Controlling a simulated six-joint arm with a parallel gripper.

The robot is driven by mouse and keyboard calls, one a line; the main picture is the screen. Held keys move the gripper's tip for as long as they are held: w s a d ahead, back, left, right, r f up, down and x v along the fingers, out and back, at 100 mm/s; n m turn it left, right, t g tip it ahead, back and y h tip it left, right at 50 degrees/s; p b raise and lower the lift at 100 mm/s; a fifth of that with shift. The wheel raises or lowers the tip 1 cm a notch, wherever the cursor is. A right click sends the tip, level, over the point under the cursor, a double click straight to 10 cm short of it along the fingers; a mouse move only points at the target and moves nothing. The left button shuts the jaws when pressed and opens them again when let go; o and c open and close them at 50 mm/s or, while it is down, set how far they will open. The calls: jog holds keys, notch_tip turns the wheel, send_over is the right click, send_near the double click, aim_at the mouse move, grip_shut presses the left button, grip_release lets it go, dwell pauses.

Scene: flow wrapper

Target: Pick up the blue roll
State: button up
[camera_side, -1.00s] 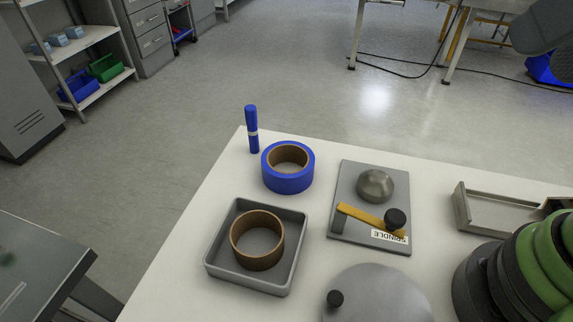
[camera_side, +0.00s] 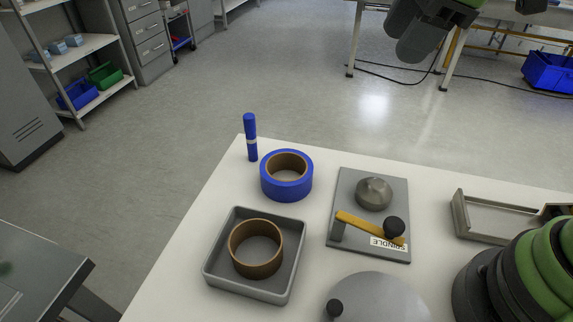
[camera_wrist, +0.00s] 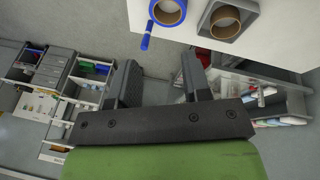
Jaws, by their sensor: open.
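The blue roll (camera_side: 286,188), a ring of blue film around a brown core, lies flat near the far left corner of the white table. It also shows at the top of the wrist view (camera_wrist: 166,17). My gripper (camera_wrist: 165,78) is open and empty in the wrist view, with its two dark fingers spread apart. The roll appears beyond the fingertips, apart from them. In the side view my dark and green arm shows at the top right, well away from the roll; the fingertips cannot be made out there.
A blue marker-like stick (camera_side: 250,138) stands beside the roll. A grey tray (camera_side: 213,265) holds a bare brown core (camera_side: 256,262). A spindle plate (camera_side: 340,185) with a metal dome and yellow lever lies to the right. A grey channel (camera_side: 490,232) sits at the right.

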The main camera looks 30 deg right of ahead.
jog(key=w+a+f+n+g, duration=0.1)
jog(key=w+a+f+n, duration=0.1)
jog(key=w+f+n, duration=0.4)
jog(key=n+g+h, duration=0.1)
jog(key=n+g, duration=0.1)
jog(key=n, duration=1)
send_over(309, 164)
jog(key=f, duration=1.2)
jog(key=shift+d, duration=0.3)
jog(key=shift+n, duration=0.4)
notch_tip(309, 164, down, 5)
jog(key=shift+a+r, duration=0.1)
jog(key=shift+r, duration=0.1)
jog(key=f, duration=0.6)
jog(key=shift+a, duration=0.25)
grip_shut()
